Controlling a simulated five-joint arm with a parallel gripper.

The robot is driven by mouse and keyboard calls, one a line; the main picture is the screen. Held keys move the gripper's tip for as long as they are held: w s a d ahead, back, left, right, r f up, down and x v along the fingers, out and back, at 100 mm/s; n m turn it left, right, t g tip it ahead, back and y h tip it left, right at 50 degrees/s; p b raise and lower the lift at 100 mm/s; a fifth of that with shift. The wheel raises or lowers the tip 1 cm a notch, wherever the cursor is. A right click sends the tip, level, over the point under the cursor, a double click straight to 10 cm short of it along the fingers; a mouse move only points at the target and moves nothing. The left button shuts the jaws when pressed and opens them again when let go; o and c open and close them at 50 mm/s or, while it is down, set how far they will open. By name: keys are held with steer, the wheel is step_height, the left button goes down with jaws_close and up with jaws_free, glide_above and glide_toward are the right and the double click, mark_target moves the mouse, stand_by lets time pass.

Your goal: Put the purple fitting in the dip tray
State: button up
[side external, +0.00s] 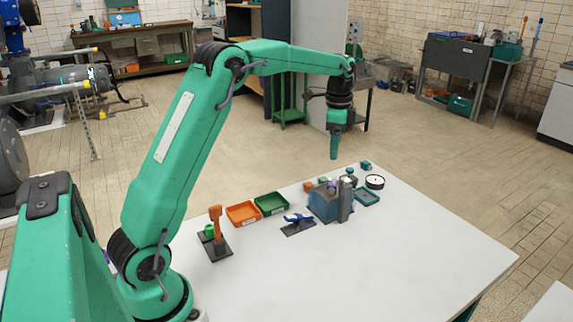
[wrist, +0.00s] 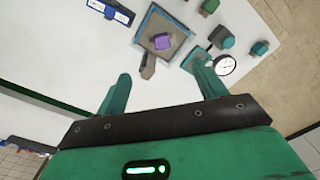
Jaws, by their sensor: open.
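The purple fitting (wrist: 162,41) sits at the top of a blue-grey block-like stand (wrist: 146,25), within its raised rim. In the side external view only a bit of the purple fitting (side external: 332,185) shows above the stand (side external: 321,205). A small shallow teal tray (side external: 367,197) is just right of the stand; it also shows in the wrist view (wrist: 187,66), partly behind a finger. I cannot tell for certain that this is the dip tray. My gripper (side external: 334,157) is open and empty, above the table's far side and the stand. Its fingers (wrist: 161,72) point toward the stand.
A grey upright piece (side external: 345,200) stands against the stand. A round gauge (side external: 375,181) and small blocks lie beyond. An orange tray (side external: 243,221), a green tray (side external: 271,209), a blue tool (side external: 298,217) and an orange upright piece (side external: 216,220) are to the left. The table front is clear.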

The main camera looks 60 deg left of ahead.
steer(key=s+d+r+n+t, duration=0.1)
steer(key=s+d+r+n, duration=0.1)
steer(key=s+d+r, duration=0.35)
steer(key=s+d+r+n+t, duration=0.2)
steer(key=s+d+r, duration=0.1)
steer(key=s, duration=0.5)
steer(key=s+d+f+n+t, duration=0.1)
steer(key=s+d+f+n, duration=0.1)
steer(key=s, duration=0.6)
steer(key=s+d+f+n+t, duration=0.1)
steer(key=s+d+f+n, duration=0.1)
steer(key=s, duration=0.6)
steer(key=shift+s+d+f+n, duration=0.15)
steer(key=shift+s+d+n, duration=0.2)
steer(key=shift+d, duration=0.3)
